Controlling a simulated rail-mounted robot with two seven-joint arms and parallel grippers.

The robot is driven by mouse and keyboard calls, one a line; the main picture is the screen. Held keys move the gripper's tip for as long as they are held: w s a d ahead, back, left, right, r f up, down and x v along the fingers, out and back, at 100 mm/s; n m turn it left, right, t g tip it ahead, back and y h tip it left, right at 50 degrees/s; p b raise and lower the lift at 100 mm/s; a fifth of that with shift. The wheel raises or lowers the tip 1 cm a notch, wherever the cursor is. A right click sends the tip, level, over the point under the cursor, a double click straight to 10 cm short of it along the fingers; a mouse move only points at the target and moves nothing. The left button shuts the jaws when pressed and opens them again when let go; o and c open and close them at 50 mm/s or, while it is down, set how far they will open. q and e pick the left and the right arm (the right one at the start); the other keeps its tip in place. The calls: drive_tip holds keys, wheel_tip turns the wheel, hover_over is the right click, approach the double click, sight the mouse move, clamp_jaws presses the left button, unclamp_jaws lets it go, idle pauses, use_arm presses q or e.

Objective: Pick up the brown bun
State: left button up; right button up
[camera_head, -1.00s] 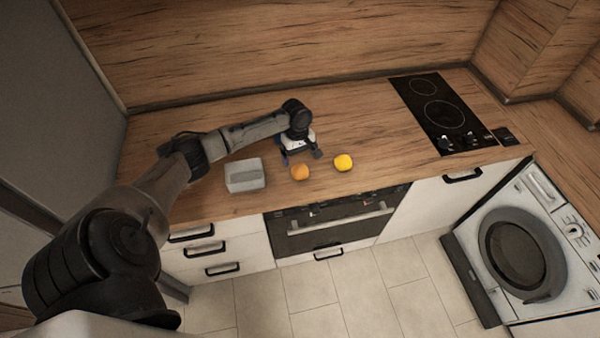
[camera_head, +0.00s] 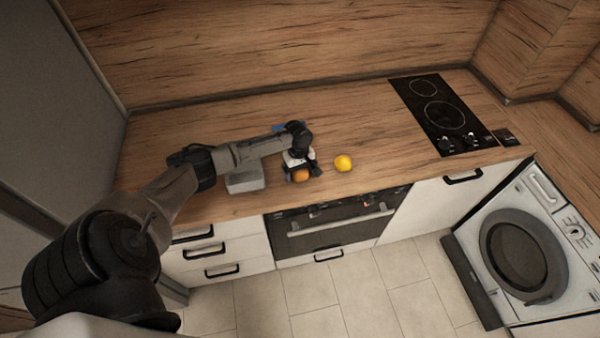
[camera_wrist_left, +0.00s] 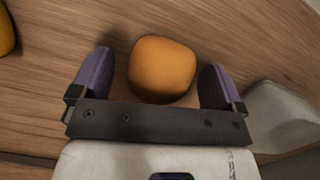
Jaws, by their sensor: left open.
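The brown bun (camera_head: 301,176) sits on the wooden counter near its front edge, partly hidden by my left gripper in the head view. In the left wrist view the bun (camera_wrist_left: 161,68) is a rounded orange-brown lump between the two purple fingertips, with a gap to each finger. My left gripper (camera_head: 302,174) is open around the bun, pointing down at the counter; it also shows in the left wrist view (camera_wrist_left: 157,78). I cannot tell whether a finger touches the counter. My right gripper is in neither view.
A yellow lemon-like fruit (camera_head: 343,163) lies right of the bun. A grey-white box (camera_head: 246,180) stands to the left, partly under my arm. A blue item (camera_head: 279,127) lies behind. The black hob (camera_head: 441,113) is at the right; the counter between is clear.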

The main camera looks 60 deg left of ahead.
use_arm(q)
drive_tip(key=c, duration=1)
drive_tip(key=shift+r, duration=0.1)
